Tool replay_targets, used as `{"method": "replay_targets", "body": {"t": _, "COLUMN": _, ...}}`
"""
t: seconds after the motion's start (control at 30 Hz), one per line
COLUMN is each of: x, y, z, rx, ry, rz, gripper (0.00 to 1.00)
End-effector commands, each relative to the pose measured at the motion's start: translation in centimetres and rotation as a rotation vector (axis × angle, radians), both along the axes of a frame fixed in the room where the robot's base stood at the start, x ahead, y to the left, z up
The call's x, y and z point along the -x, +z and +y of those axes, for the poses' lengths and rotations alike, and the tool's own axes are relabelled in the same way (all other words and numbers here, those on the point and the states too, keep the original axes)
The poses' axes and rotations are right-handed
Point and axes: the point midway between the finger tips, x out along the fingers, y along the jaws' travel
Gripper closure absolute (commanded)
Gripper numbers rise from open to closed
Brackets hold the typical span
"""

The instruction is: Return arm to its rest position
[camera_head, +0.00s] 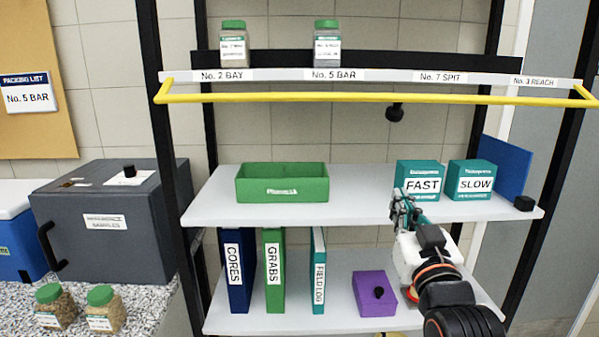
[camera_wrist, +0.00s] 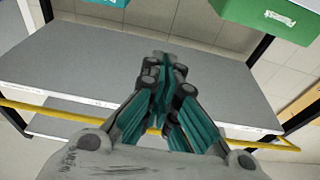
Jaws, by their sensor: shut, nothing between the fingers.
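My gripper (camera_head: 402,207) is shut and empty. In the head view it is in front of the right part of the middle shelf, just below the teal FAST box (camera_head: 418,181) in the picture. I cannot tell whether it touches anything. My arm reaches up to it from the lower right. In the wrist view my closed gripper (camera_wrist: 162,70) shows its fingers together over a bare stretch of grey shelf (camera_wrist: 80,65).
A yellow rail (camera_head: 370,97) runs across the rack's upper shelf, which holds two jars. The middle shelf also holds a green bin (camera_head: 283,183) and the teal SLOW box (camera_head: 472,181). Binders and a purple box (camera_head: 374,294) stand below. A grey case (camera_head: 105,222) is at left.

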Motion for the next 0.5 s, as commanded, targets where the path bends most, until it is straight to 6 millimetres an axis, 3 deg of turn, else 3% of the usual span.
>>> {"method": "replay_targets", "body": {"t": 0.17, "x": 1.7, "y": -6.8, "z": 0.0, "rx": 0.000, "ry": 0.000, "rz": 0.369, "gripper": 1.00}}
{"method": "replay_targets", "body": {"t": 0.3, "x": 5.5, "y": -12.1, "z": 0.0, "rx": 0.000, "ry": 0.000, "rz": 0.660, "gripper": 1.00}}
{"method": "replay_targets", "body": {"t": 0.5, "x": 12.3, "y": -17.3, "z": 0.0, "rx": 0.000, "ry": 0.000, "rz": 0.999, "gripper": 1.00}}
